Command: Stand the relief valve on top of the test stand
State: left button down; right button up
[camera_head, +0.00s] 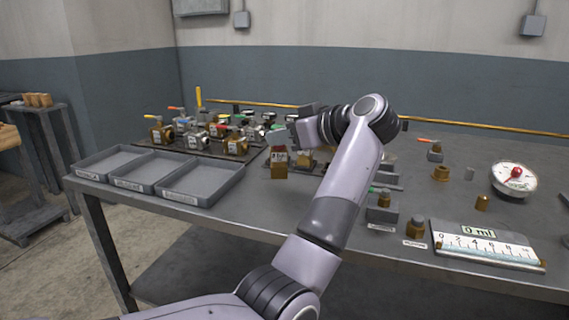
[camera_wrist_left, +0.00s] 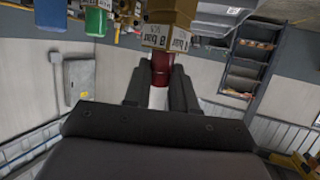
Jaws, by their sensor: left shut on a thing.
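My left gripper (camera_head: 296,131) is over the back middle of the bench. In the left wrist view its dark fingers (camera_wrist_left: 160,88) are shut on the relief valve (camera_wrist_left: 168,38), a brass body with white "8 bar" labels and a red part at the fingers. In the head view a brass piece with a white label (camera_head: 279,169) shows just below the gripper; I cannot tell whether it is the held valve. No test stand is clearly marked; a grey block with a brass fitting (camera_head: 382,214) stands at the front. My right gripper is out of view.
A grey three-part tray (camera_head: 160,172) lies at the left. Several valves (camera_head: 236,146) stand on a dark mat behind it. A dial gauge (camera_head: 514,180) and a white "0 ml" scale (camera_head: 488,246) lie at the right. My left arm hides part of the bench.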

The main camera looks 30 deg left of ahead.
aim_at(285, 161)
pick_arm(q)
notch_tip(285, 161, down, 4)
jog(key=shift+f+b, duration=0.2)
jog(key=shift+b, duration=0.3)
jog(key=shift+f, duration=0.15)
jog(key=c, duration=0.9)
grip_release()
jog(key=shift+f, duration=0.1)
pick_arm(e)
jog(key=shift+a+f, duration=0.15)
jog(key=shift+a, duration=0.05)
